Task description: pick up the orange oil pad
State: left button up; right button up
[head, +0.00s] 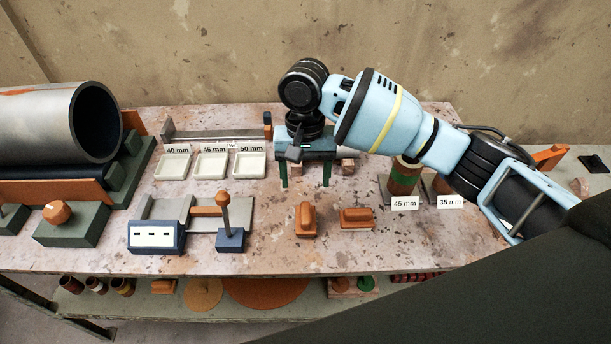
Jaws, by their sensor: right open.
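Two small orange pads lie on the speckled tabletop near its front middle. The left orange pad (306,220) points front to back, and the right orange pad (357,218) lies sideways. Both have a raised, grip-like top; I cannot tell which is the oil pad. My right gripper (305,185) reaches in from the right and points down behind the pads, above and behind the left one. Its two dark green fingers are spread apart with nothing between them. It appears apart from both pads. My left gripper is out of view.
A large grey pipe (50,120) lies in a cradle at left. White trays (213,165) stand at the back. A blue box (157,238) and an orange-knobbed lever (224,215) stand left of the pads. Labelled cylinders (405,180) stand at right. Tabletop around the pads is clear.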

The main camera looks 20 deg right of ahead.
aim_at(353, 219)
jog(key=z, duration=1)
